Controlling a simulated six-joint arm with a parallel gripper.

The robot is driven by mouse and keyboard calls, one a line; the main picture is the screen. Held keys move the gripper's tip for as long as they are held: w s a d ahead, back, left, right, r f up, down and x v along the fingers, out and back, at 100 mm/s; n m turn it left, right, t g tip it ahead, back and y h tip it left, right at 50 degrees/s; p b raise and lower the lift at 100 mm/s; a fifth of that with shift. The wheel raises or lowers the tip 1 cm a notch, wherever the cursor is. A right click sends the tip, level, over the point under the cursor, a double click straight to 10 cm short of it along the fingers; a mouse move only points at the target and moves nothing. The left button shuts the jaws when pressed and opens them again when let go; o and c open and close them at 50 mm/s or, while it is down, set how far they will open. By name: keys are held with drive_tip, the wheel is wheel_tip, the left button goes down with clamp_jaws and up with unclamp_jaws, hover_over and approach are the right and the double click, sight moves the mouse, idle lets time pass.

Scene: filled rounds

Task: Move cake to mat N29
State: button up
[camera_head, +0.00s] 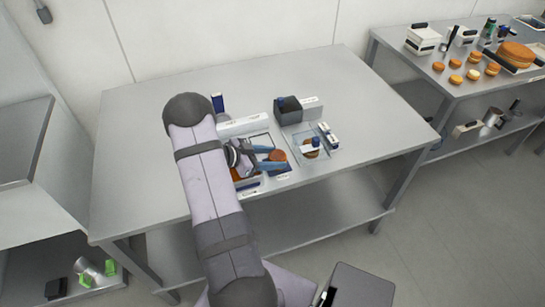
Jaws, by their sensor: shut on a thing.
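My gripper (277,158) has blue fingers and is over the middle of the near table. It is shut on a small reddish-brown round cake (278,155), which shows at the fingertips. Whether the cake is lifted or touches the surface below cannot be told. Beneath and beside the gripper are mats, partly hidden by my arm; a dark outlined mat (259,140) shows behind it. Small white labels lie near the mats, one in front of the gripper (282,177), too small to read, so I cannot tell which mat is N29.
A clear tray (325,157) with another brown round (311,152) stands right of the gripper. A dark grey box (288,110) and a white block (244,125) stand behind. The table's (375,110) right and back parts are clear. More rounds sit on a far table (440,80).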

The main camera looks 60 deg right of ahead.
drive_tip(key=shift+f, duration=0.2)
drive_tip(key=o, duration=0.7)
drive_tip(key=shift+a, duration=0.15)
drive_tip(key=shift+o, duration=0.2)
drive_tip(key=shift+r, duration=0.35)
drive_tip(key=b+v, duration=0.3)
drive_tip(key=v, duration=0.7)
drive_tip(key=shift+w, duration=0.2)
drive_tip(key=shift+v, duration=0.85)
drive_tip(key=shift+s+r, duration=0.1)
drive_tip(key=shift+s, duration=0.05)
